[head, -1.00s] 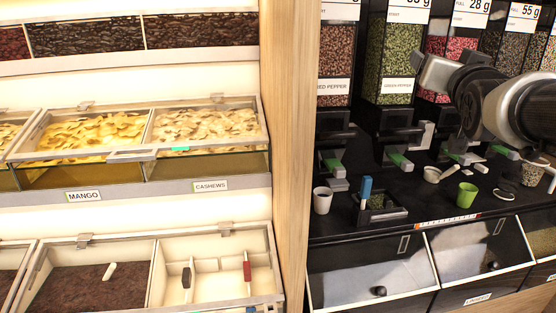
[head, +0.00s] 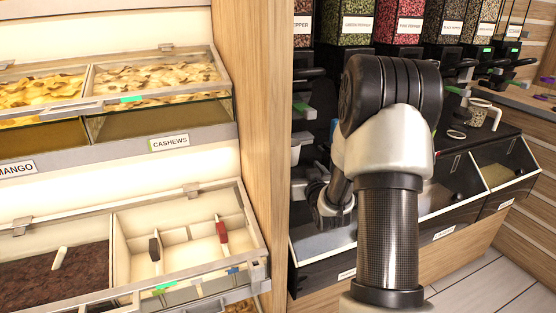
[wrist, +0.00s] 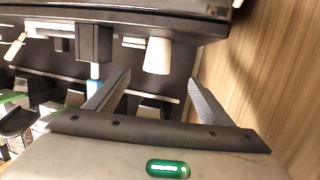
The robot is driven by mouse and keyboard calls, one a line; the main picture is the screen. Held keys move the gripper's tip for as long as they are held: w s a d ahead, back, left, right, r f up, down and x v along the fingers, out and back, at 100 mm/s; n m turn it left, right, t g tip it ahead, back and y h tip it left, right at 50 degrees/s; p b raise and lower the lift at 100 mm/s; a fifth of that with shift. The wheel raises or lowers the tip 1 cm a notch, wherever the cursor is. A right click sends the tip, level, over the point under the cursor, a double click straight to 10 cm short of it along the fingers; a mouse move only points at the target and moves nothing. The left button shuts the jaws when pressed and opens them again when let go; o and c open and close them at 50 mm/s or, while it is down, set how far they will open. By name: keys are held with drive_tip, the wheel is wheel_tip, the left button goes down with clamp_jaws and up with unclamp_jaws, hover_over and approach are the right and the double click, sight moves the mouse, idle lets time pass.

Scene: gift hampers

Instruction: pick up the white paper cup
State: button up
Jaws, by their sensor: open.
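The white paper cup (wrist: 158,55) shows in the wrist view, just above the gap between my fingertips and beyond them. It stands against the dark dispenser counter. My gripper (wrist: 161,78) is open, with one black finger on each side of the cup's line and nothing held between them. I cannot tell how deep the gap to the cup is.
A wooden divider panel (wrist: 265,75) stands close to my right finger in the wrist view; it also shows in the head view (head: 265,130). A blue handle (wrist: 96,72) is by the left finger. Pepper dispensers (head: 410,30) line the back. Cashew bins (head: 155,78) are at left.

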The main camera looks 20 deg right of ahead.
drive_tip(key=b+x, duration=0.1)
drive_tip(key=x, duration=1)
drive_tip(key=shift+w+d, duration=0.15)
drive_tip(key=shift+w, duration=0.15)
drive_tip(key=shift+b+x, duration=0.75)
drive_tip(key=shift+x, duration=1.95)
drive_tip(key=shift+d, duration=0.15)
drive_tip(key=shift+c, duration=0.5)
drive_tip(key=c, duration=1.3)
drive_tip(key=shift+o, duration=0.2)
drive_tip(key=shift+r, duration=0.15)
drive_tip(key=shift+s+r+p, duration=0.1)
drive_tip(key=shift+r+p, duration=0.5)
drive_tip(key=shift+r, duration=1.15)
drive_tip(key=f+v, duration=0.1)
drive_tip(key=v, duration=0.4)
drive_tip(key=f+p+v, duration=0.1)
drive_tip(key=v, duration=0.5)
drive_tip(key=f+v, duration=0.1)
drive_tip(key=v, duration=0.5)
drive_tip(key=shift+s, duration=0.5)
